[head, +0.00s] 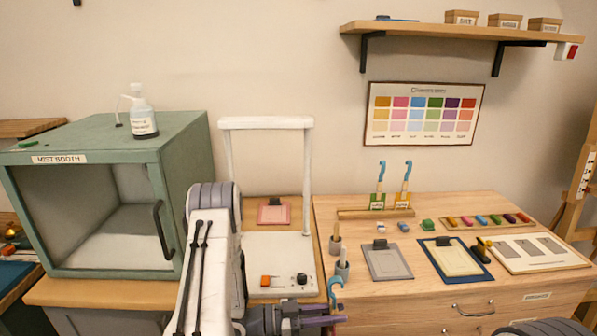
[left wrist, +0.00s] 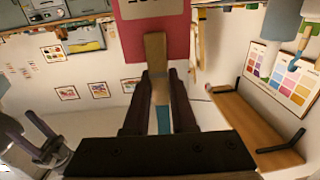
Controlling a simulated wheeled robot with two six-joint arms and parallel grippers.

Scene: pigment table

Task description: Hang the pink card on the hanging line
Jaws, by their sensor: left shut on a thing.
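My left gripper (head: 336,314) is low in front of the right-hand table. It is shut on the wooden handle of a hooked tool. The tool's blue hook (head: 336,287) rises above the fingers. A pink card (head: 275,214) with a dark clip lies on the surface behind the white stand, apart from the gripper. I cannot clearly make out a hanging line. A dark part of mine (head: 545,328) shows bottom right; I cannot tell its jaw state.
A white stand (head: 267,123) has a crossbar at top. The green mist booth (head: 120,146) stands left. The wooden table (head: 330,203) carries a rack with two hooked tools (head: 378,201), a grey clipped card (head: 388,263), a cream clipped card (head: 458,258) and a pigment tray (head: 487,222).

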